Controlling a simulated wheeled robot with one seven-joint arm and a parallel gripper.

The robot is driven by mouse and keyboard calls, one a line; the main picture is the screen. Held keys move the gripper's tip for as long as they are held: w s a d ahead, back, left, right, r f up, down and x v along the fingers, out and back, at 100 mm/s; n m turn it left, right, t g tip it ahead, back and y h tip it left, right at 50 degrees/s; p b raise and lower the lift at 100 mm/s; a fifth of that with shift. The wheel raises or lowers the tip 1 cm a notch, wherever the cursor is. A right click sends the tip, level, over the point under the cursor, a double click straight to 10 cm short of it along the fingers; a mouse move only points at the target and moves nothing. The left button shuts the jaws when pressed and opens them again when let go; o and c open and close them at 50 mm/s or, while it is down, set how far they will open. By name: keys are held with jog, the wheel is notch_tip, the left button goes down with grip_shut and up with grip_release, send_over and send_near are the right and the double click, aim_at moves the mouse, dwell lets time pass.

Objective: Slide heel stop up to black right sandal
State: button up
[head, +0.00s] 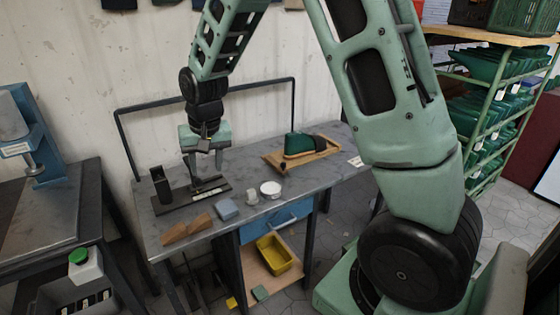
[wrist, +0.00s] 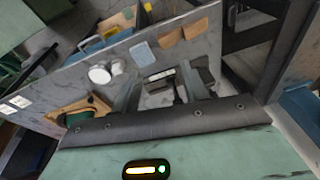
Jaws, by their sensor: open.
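A black fixture (head: 190,199) with a flat base and a white label lies on the left part of the grey workbench. A black upright block (head: 160,185) stands at its left end; I cannot tell whether this is the heel stop. My gripper (head: 205,168) points down over the fixture, open, its fingers apart. In the wrist view my gripper (wrist: 160,92) shows the fixture's label (wrist: 160,75) and dark parts between its fingers. I see nothing clearly held. I cannot make out a separate black right sandal; my gripper hides part of the fixture.
The workbench (head: 335,172) also bears a wooden board (head: 282,166) with a green and black item (head: 298,145), a white round tin (head: 270,188), a blue block (head: 228,209) and wooden wedges (head: 188,229). A yellow bin (head: 275,255) stands below. A rail (head: 215,97) runs behind.

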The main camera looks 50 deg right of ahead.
jog(key=w+d+f+m+h, duration=0.1)
jog(key=w+d+f+m, duration=0.15)
jog(key=d, duration=0.55)
jog(key=w+d+f+m+h, duration=0.15)
jog(key=w+d, duration=0.25)
jog(key=d, duration=0.5)
jog(key=m+h+p, duration=0.1)
jog(key=m+h, duration=0.1)
jog(key=m, duration=0.2)
send_near(283, 163)
jog(key=shift+y, duration=0.25)
jog(key=p+x, duration=0.3)
jog(key=x, duration=0.5)
jog(key=shift+d+f, duration=0.3)
jog(key=shift+d, duration=0.05)
